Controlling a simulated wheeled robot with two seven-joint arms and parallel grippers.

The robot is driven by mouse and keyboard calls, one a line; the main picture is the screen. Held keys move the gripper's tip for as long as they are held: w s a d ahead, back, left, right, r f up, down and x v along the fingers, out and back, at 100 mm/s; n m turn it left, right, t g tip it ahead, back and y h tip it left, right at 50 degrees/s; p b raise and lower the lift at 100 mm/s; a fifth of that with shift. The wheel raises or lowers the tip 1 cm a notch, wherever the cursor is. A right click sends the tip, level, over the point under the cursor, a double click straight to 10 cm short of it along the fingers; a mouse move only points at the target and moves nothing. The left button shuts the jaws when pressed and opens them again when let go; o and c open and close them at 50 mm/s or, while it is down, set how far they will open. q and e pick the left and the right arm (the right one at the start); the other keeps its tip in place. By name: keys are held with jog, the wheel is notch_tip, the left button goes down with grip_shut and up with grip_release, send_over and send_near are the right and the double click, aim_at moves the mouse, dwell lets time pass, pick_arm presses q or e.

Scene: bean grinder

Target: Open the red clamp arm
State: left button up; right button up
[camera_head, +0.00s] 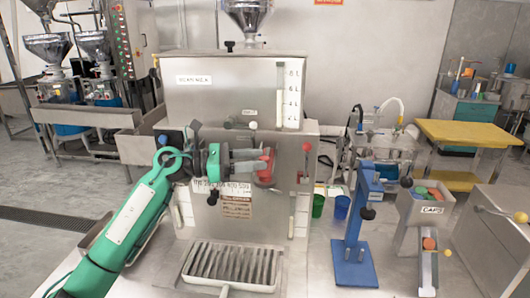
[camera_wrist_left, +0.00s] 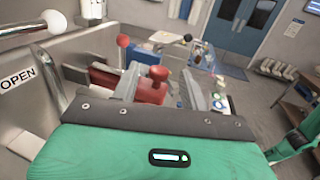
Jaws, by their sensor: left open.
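The red clamp arm (camera_head: 266,167) is on the front of the steel grinder (camera_head: 240,95), below its hopper. In the left wrist view the red clamp arm (camera_wrist_left: 142,88) shows with a red ball knob (camera_wrist_left: 159,73) between my fingers. My left gripper (camera_head: 252,158) reaches in from the left in front of the machine and is open around the clamp area. In the left wrist view my left gripper (camera_wrist_left: 161,72) has one grey finger on each side of the knob; I cannot tell whether they touch it. My right gripper is not in view.
A slotted drip tray (camera_head: 230,265) lies below. A blue stand (camera_head: 355,235), green cup (camera_head: 318,206), blue cup (camera_head: 341,207) and caps bin (camera_head: 426,211) stand to the right. Another red-knobbed lever (camera_head: 306,148) is right of the clamp. A white knob (camera_wrist_left: 55,20) is near an OPEN label.

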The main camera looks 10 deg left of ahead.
aim_at(265, 157)
pick_arm(q)
jog(key=shift+p+x, duration=0.35)
jog(key=shift+x, duration=0.8)
jog(key=shift+w+d, duration=0.2)
jog(key=shift+d, duration=0.15)
grip_shut()
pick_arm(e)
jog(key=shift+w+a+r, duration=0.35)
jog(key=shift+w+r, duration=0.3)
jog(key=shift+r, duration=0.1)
pick_arm(q)
jog(key=shift+r, duration=0.1)
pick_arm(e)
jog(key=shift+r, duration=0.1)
